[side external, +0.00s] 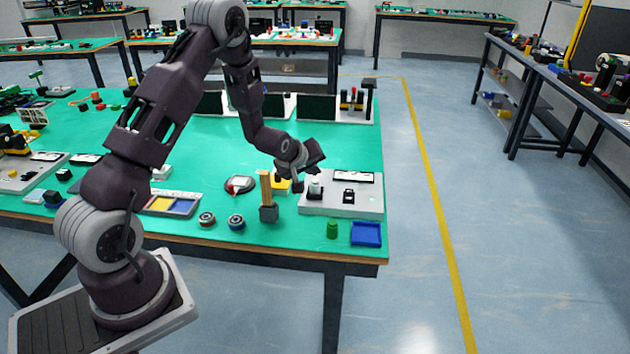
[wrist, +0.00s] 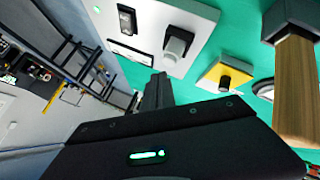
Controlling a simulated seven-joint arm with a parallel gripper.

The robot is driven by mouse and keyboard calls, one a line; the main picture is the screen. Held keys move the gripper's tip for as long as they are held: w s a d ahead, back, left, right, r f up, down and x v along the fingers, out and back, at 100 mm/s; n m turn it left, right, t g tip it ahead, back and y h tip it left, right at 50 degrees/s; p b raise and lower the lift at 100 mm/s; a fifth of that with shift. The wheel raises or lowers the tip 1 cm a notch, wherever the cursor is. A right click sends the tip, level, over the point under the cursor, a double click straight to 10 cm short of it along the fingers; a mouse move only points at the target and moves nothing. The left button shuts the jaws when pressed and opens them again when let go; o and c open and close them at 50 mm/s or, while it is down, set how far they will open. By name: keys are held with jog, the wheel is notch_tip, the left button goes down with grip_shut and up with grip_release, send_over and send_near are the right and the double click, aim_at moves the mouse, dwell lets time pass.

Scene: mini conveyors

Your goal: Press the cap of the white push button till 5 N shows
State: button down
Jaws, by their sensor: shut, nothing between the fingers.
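The white push button (side external: 315,184) stands on a light grey panel (side external: 345,206) near the right end of the green table. It has a pale cap over a dark collar, and it also shows in the wrist view (wrist: 180,42). A display strip (side external: 354,177) lies on the same panel; its reading is too small to tell. My gripper (side external: 299,186) is shut and empty, just left of the button in the side view. In the wrist view my gripper's fingers (wrist: 158,88) appear below the button, apart from it in the picture. I cannot tell the exact gap.
A black switch (side external: 349,196) sits on the panel beside the button. A green weight (side external: 332,229) and a blue tray (side external: 366,234) lie in front, near the table edge.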

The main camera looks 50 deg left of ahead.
aim_at(313, 185)
jog(key=shift+f, duration=0.1)
jog(key=shift+f, duration=0.35)
jog(key=shift+f, duration=0.4)
dwell(0.7)
dwell(0.4)
jog(key=shift+r, duration=0.85)
notch_tip(313, 185, up, 5)
dwell(0.7)
